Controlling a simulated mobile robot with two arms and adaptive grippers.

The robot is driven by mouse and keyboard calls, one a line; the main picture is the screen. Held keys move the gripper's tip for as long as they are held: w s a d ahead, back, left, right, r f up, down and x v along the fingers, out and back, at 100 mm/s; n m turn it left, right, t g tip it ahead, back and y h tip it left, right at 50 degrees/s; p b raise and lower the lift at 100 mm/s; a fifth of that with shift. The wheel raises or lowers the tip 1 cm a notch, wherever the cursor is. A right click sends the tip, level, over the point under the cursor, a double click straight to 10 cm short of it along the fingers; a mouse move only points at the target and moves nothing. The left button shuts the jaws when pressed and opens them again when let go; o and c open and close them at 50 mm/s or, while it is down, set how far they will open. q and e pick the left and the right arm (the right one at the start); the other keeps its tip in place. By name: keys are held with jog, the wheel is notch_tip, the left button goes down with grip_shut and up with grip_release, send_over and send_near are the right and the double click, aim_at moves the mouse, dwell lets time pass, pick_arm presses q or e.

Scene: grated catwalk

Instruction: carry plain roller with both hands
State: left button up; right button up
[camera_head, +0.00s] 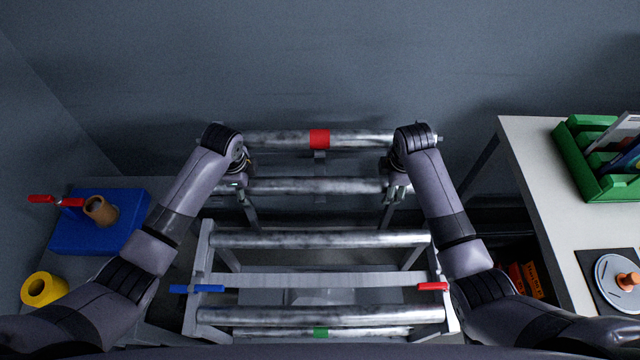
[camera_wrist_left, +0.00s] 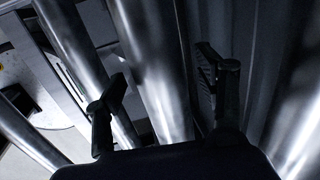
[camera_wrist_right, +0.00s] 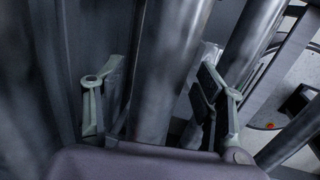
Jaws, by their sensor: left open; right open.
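A plain grey metal roller (camera_head: 310,186) lies across the far rack, just in front of a roller with a red band (camera_head: 320,139). My left gripper (camera_head: 236,182) is over its left end and my right gripper (camera_head: 396,180) over its right end, both pointing down. In the left wrist view the open fingers (camera_wrist_left: 162,95) stand on either side of a roller (camera_wrist_left: 155,65). In the right wrist view the open fingers (camera_wrist_right: 158,95) also straddle a roller (camera_wrist_right: 170,65), with a gap. The fingertips are mostly hidden in the head view.
A blue block (camera_head: 85,235) and yellow ring (camera_head: 42,288) are at left. A white table (camera_head: 535,170) with a green bin (camera_head: 580,160) is at right.

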pick_arm(q)
jog(key=shift+c, duration=0.3)
pick_arm(e)
jog(key=shift+c, duration=0.3)
pick_arm(q)
grip_shut()
pick_arm(e)
grip_shut()
pick_arm(q)
jog(key=shift+r, duration=0.1)
pick_arm(e)
jog(key=shift+w+r, duration=0.1)
